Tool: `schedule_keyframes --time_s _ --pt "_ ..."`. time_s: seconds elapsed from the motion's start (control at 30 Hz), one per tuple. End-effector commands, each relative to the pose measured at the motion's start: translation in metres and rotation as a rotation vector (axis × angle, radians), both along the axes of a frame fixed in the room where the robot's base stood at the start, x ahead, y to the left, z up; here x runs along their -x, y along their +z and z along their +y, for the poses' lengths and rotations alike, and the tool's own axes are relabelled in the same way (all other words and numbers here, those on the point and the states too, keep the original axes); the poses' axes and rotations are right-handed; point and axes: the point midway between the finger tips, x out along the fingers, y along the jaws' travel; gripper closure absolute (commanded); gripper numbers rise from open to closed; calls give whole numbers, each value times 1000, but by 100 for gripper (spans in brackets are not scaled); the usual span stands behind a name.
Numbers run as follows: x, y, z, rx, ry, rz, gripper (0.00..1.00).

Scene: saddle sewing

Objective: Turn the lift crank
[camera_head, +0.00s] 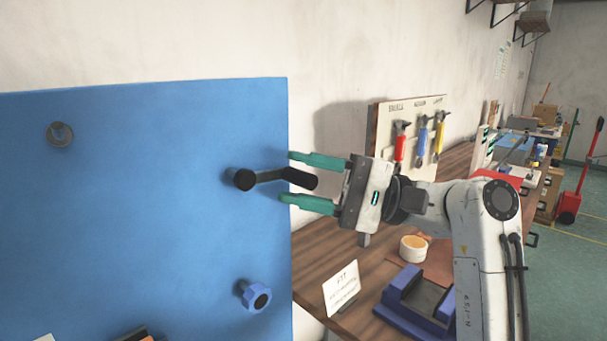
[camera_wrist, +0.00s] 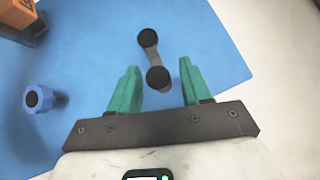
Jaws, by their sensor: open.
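The black lift crank (camera_head: 262,178) is mounted on a blue panel (camera_head: 140,190) in the head view. Its hub is at the left and its arm runs right to a dark handle (camera_head: 300,179). My gripper (camera_head: 297,178) has green fingers and is open. The fingertips lie above and below the handle end. In the wrist view the crank's handle knob (camera_wrist: 158,77) sits between my open fingers (camera_wrist: 157,85), with gaps on both sides. The crank's hub (camera_wrist: 148,38) is farther ahead. I cannot tell whether a finger touches the handle.
A blue knob (camera_head: 254,295) is low on the panel, and a grey ring (camera_head: 60,134) is at its upper left. A wooden bench (camera_head: 375,262) holds a sign card (camera_head: 342,288), a blue cradle (camera_head: 415,302) and a round tub (camera_head: 413,248). A tool board (camera_head: 415,130) stands behind my gripper.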

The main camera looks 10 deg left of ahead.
Motion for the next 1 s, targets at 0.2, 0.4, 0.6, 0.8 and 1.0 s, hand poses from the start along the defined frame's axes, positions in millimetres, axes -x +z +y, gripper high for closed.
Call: schedule_keyframes --time_s 0.2,0.4,0.6,0.8,1.0 --pt "0 0 2 0 -1 -1 52" --pt "0 0 2 0 -1 -1 62" --pt "0 0 2 0 -1 -1 81" --pt "0 0 2 0 -1 -1 100" --pt "0 0 2 0 -1 -1 100"
